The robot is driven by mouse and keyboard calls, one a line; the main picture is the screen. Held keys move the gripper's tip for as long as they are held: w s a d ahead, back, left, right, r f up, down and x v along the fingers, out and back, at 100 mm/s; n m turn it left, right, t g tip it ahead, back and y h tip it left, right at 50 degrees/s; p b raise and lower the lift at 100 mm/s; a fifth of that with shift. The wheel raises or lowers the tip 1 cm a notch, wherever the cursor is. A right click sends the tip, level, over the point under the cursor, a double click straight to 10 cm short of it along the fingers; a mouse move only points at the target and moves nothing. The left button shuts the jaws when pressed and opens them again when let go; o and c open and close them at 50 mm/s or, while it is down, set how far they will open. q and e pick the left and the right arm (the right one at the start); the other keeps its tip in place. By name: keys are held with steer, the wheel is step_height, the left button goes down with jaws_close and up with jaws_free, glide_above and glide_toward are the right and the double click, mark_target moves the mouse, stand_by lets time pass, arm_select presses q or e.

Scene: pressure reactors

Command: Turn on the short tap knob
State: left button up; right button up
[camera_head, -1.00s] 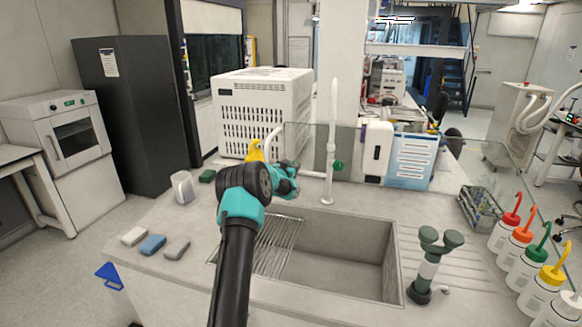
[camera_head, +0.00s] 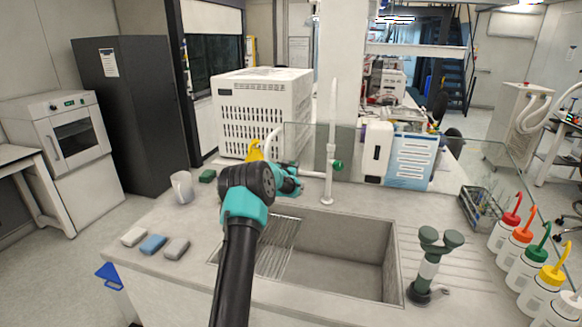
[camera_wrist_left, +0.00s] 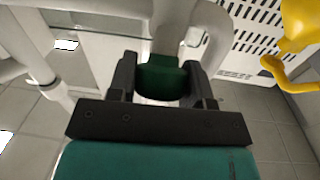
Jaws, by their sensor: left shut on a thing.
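The green short tap knob (camera_wrist_left: 163,84) is on a white tap fitting in the left wrist view. My left gripper (camera_wrist_left: 162,72) has its two dark fingers on either side of it, shut on it. In the head view the short tap's curved white spout (camera_head: 270,140) shows above my left arm, but my arm hides its knob. A tall white tap (camera_head: 331,150) with its own green knob (camera_head: 338,165) stands to the right, apart from my gripper. My right gripper is in neither view.
The sink (camera_head: 345,250) with a wire rack (camera_head: 278,248) lies in front of the taps. A glass panel (camera_head: 305,140) stands behind them. A yellow-topped item (camera_wrist_left: 296,25) is close by on the right in the wrist view. A white mug (camera_head: 182,188) stands left.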

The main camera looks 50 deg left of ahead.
arm_select(q)
steer(key=n+g+y, duration=0.3)
steer(key=n+y, duration=0.1)
steer(key=n, duration=0.2)
steer(key=shift+n+g+y, duration=0.65)
steer(key=shift+n+g, duration=0.55)
steer(key=shift+n, duration=0.2)
steer(key=shift+n+g+y, duration=0.65)
steer(key=shift+n+g, duration=0.55)
steer(key=shift+n, duration=0.2)
steer(key=o, duration=0.7)
steer(key=shift+c, duration=0.2)
steer(key=shift+s, duration=0.1)
steer(key=v, duration=1.7)
steer(key=shift+d, duration=0.2)
